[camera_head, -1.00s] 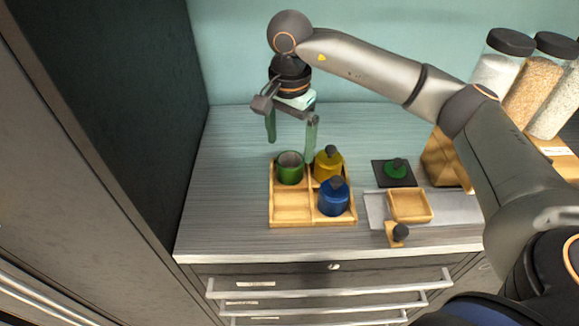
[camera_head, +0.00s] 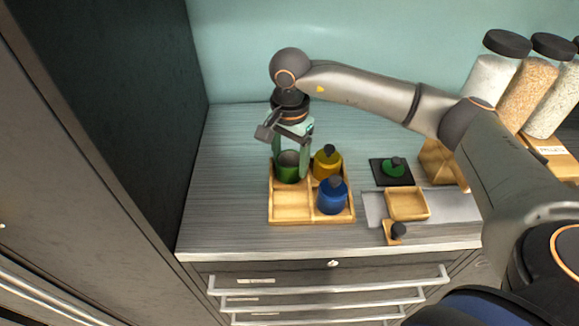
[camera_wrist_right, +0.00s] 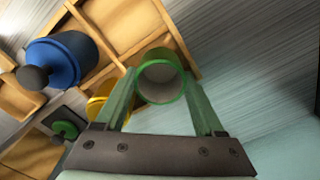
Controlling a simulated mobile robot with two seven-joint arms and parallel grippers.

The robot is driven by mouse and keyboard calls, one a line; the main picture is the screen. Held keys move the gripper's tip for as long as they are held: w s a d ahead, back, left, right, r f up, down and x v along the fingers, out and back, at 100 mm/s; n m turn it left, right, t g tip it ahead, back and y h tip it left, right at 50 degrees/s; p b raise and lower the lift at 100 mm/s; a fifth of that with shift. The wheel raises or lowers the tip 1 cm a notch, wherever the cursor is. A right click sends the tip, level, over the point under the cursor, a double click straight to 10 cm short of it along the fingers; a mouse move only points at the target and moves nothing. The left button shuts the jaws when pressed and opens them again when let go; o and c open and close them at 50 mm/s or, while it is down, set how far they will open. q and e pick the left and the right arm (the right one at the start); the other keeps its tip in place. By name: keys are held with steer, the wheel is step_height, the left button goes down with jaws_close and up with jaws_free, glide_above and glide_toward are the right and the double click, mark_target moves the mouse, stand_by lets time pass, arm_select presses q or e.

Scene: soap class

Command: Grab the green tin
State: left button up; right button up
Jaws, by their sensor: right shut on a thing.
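The green tin (camera_head: 288,172) is open at the top and stands in the back left compartment of the wooden divided tray (camera_head: 294,221). My right gripper (camera_head: 291,168) has come down over it, with one finger on each side, and is shut on the tin. In the right wrist view the tin's round open mouth (camera_wrist_right: 160,82) lies between the two green fingers (camera_wrist_right: 160,92). The green lid (camera_head: 394,168) with a dark knob lies apart, on a black square to the right of the tray. My left gripper is not in view.
A yellow tin (camera_head: 327,162) stands right beside the green tin, and a blue tin (camera_head: 332,197) stands in front of it, both lidded. The front left compartment is empty. A small wooden tray (camera_head: 407,204) and tall jars (camera_head: 492,75) are to the right.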

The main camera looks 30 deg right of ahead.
steer(key=c, duration=0.9)
steer(key=shift+c, duration=0.4)
steer(key=shift+r, duration=0.15)
